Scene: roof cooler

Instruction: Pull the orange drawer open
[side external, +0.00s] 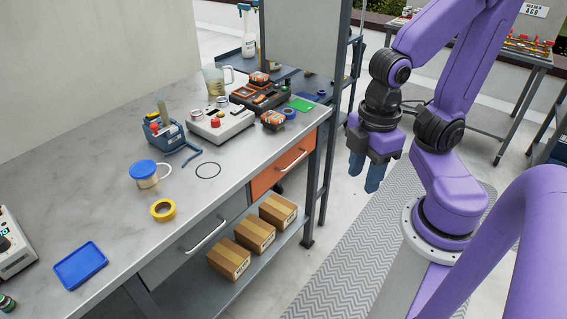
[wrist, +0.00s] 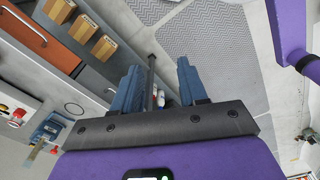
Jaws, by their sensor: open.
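The orange drawer (side external: 270,181) is in the front of the grey workbench, near its far right end, and looks shut. Its silver bar handle (side external: 291,161) runs across the front. In the wrist view the orange drawer (wrist: 22,38) lies at the upper left, partly cut by the frame edge. My gripper (side external: 363,177) is in the air right of the bench, apart from the drawer, with its blue fingers pointing down. In the wrist view my gripper (wrist: 158,75) has its fingers spread with nothing between them.
A grey drawer (side external: 195,248) with a bar handle sits nearer the camera. Several cardboard boxes (side external: 254,234) stand on the shelf below. A dark upright post (side external: 320,180) stands at the bench end, between the drawer and my gripper in the picture. The patterned floor mat (side external: 345,262) is clear.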

